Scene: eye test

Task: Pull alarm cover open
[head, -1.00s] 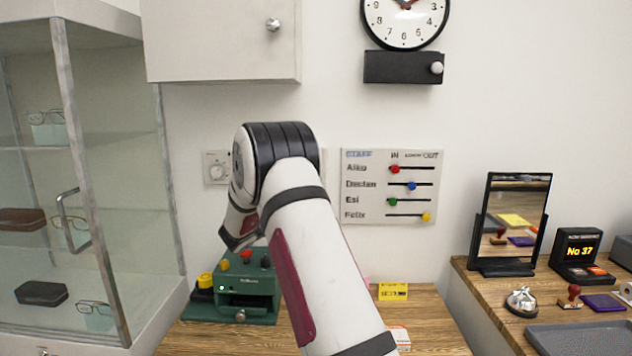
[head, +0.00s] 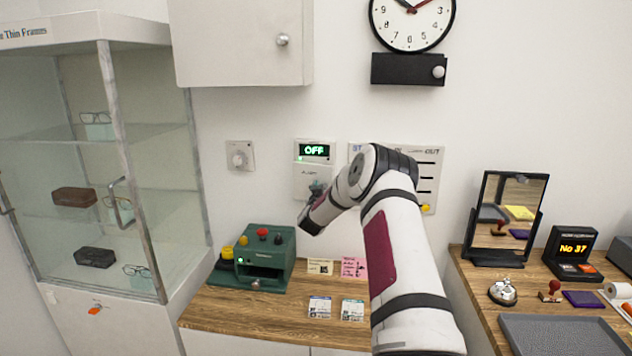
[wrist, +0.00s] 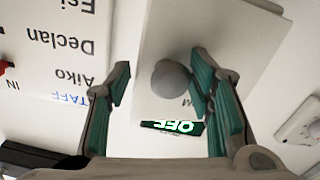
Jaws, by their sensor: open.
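The alarm unit is on the wall in the head view, with a lit green "OFF" display (head: 314,151). Below the display is its pale cover (head: 306,178), partly hidden by my gripper (head: 316,190). In the wrist view the unit appears upside down: the white cover (wrist: 215,40) carries a round grey knob (wrist: 172,80), with the display (wrist: 172,127) under it in the picture. My gripper (wrist: 162,66) is open. Its green-padded fingers lie either side of the knob in this view, the right one closer. No contact with the knob can be made out. The cover looks closed.
A staff in/out board (head: 430,165) hangs just right of the alarm unit, partly behind my arm. A dial plate (head: 240,156) is to the left. A green machine (head: 265,258) and cards stand on the desk below. A wall cabinet (head: 243,40) hangs above left.

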